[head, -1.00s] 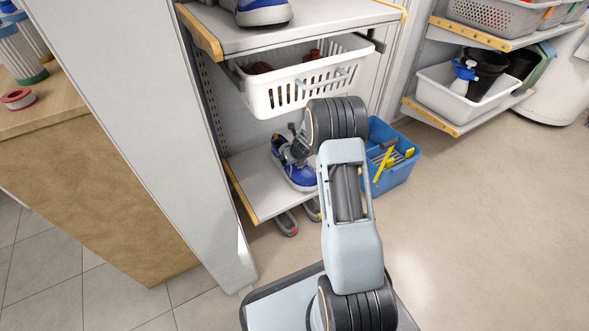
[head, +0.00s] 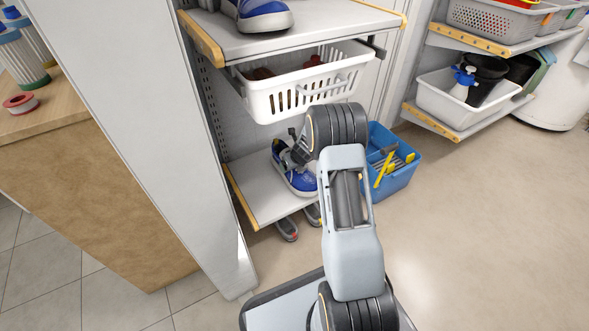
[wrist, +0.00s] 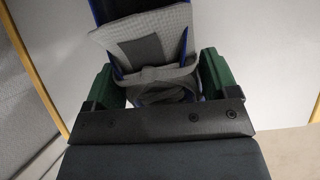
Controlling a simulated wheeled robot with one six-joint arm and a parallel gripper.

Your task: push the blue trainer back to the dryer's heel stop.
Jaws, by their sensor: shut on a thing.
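The blue trainer (head: 299,184) sits on the white lower shelf (head: 257,197), with a white sole and its toe towards the shelf's front edge. My gripper (head: 291,157) is down at the trainer's upper part, and my arm hides some of its right side. In the wrist view the two green fingertips (wrist: 157,88) stand either side of grey fabric with blue edges, part of the trainer (wrist: 150,52). My gripper is shut on it. The dryer's heel stop cannot be made out in either view.
A white slotted basket (head: 305,88) hangs just above my wrist. Another blue trainer (head: 262,16) stands on the upper shelf (head: 300,38). A blue tub (head: 400,175) with yellow-handled items stands right of the lower shelf. A tall grey panel (head: 135,130) closes the left side. The floor at right is clear.

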